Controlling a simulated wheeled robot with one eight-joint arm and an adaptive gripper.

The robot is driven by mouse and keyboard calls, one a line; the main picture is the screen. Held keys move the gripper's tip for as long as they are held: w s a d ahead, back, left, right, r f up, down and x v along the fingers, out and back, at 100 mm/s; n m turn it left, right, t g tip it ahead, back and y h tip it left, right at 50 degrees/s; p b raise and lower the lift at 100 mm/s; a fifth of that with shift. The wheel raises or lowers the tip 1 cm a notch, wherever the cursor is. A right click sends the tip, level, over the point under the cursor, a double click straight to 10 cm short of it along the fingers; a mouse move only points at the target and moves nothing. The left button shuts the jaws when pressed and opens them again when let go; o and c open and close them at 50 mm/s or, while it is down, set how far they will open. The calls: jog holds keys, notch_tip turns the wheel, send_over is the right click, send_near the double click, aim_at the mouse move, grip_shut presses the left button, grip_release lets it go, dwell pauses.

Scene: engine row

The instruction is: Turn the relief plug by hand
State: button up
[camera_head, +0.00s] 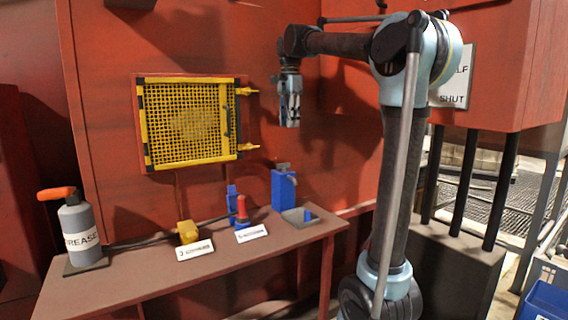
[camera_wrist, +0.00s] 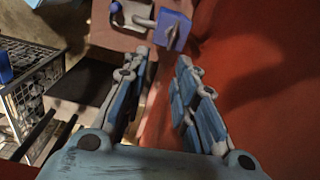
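My gripper (camera_head: 289,118) hangs in front of the red wall, above the right end of the bench. In the wrist view my gripper (camera_wrist: 167,60) has its fingers apart with nothing between them. Below it on the bench stands a blue block (camera_head: 284,190), with a small grey fitting on top; it also shows beyond the fingertips in the wrist view (camera_wrist: 174,30). Beside it is a shallow grey tray (camera_head: 290,216) holding a small blue piece (camera_head: 307,214). I cannot tell which part is the relief plug; the labels are too small to read.
On the bench (camera_head: 130,278) stand a grease canister (camera_head: 80,232), a yellow fitting (camera_head: 187,231) and a red-handled blue fitting (camera_head: 241,209). A yellow mesh guard (camera_head: 190,122) is on the wall. A red cabinet (camera_head: 510,60) overhangs at right. A wire crate (camera_wrist: 28,85) stands left in the wrist view.

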aim_at(283, 167)
jog(key=shift+m, duration=0.4)
jog(key=f, duration=0.5)
jog(key=w+a+f, duration=0.1)
jog(key=f, duration=0.4)
jog(key=a+f, duration=0.1)
jog(key=f, duration=0.5)
jog(key=shift+w+a, duration=0.2)
jog(key=shift+w, duration=0.15)
jog(key=shift+r, duration=0.1)
jog(key=shift+c, duration=0.6)
grip_shut()
